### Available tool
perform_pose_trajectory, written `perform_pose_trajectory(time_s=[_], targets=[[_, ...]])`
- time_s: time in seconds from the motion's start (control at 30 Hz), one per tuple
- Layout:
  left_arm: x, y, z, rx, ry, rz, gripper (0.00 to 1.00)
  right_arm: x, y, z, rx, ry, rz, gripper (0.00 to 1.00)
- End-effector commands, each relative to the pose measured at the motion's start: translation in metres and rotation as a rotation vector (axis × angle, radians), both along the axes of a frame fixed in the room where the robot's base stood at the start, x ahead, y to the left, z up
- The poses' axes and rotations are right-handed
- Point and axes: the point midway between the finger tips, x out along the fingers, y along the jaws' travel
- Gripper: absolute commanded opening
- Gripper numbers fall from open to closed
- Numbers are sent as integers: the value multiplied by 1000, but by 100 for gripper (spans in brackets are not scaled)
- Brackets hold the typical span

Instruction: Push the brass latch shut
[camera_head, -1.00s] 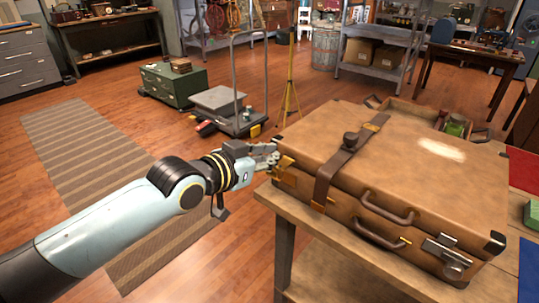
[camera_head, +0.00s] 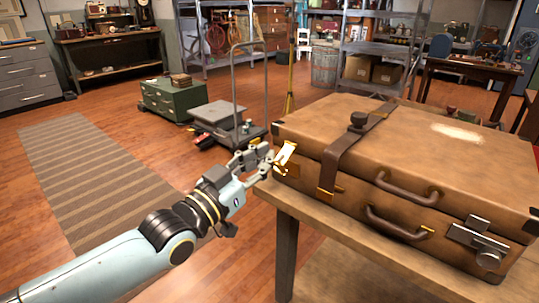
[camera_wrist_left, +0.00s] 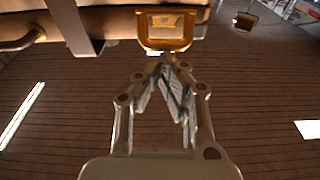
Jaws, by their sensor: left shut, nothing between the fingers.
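The brown leather suitcase (camera_head: 420,150) lies closed on a wooden table. The brass latch (camera_head: 286,155) is at its left front corner; its bright flap stands out at a tilt from the case, above a lower brass piece. My left gripper (camera_head: 268,158) is shut and empty, with its fingertips just left of the latch. In the left wrist view, the latch (camera_wrist_left: 167,25) is a framed brass plate straight ahead of the left gripper (camera_wrist_left: 166,66). The fingertips are close to its lower edge; I cannot tell whether they touch. My right gripper is out of view.
A leather strap (camera_head: 342,158) crosses the case right of the latch, followed by two handles and a metal clasp (camera_head: 480,240). The wooden table edge (camera_head: 300,207) runs below the latch. Open floor with a striped rug (camera_head: 85,175) lies left.

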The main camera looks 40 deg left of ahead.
Motion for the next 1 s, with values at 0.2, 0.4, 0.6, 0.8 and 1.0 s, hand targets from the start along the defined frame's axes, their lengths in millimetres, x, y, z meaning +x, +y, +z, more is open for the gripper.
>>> perform_pose_trajectory(time_s=[0.2, 0.4, 0.6, 0.8, 1.0], targets=[[1, 0, -36, -17, -192, 1, 0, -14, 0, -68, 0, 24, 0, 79], [5, 0, -52, -31, -382, 1, 0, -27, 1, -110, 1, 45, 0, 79], [10, -1, -61, -33, -408, 0, 0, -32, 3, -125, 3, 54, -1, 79], [19, -2, -72, -32, -407, 0, 0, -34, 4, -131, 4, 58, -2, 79], [26, -2, -81, -32, -407, 0, 0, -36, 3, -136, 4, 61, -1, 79]])
